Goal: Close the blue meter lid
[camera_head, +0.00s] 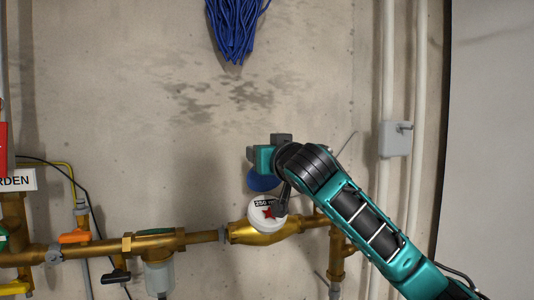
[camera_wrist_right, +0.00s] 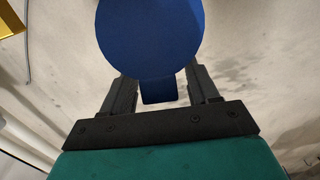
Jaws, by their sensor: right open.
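The blue meter lid (camera_head: 263,182) stands open above the white round face of the water meter (camera_head: 262,214), which reads "250" and has a red mark. The meter sits on the brass pipe body. In the right wrist view, the lid (camera_wrist_right: 150,35) is a large blue disc with a small tab between the two spread fingers of my right gripper (camera_wrist_right: 160,86). The lid hides the fingertips there; contact cannot be told. My left gripper is not in view.
A brass pipe (camera_head: 202,237) runs along the wall on both sides of the meter. An orange valve handle (camera_head: 74,237) and a black one (camera_head: 116,276) are at left. A blue mop (camera_head: 235,28) hangs above. A grey box (camera_head: 395,138) is at right.

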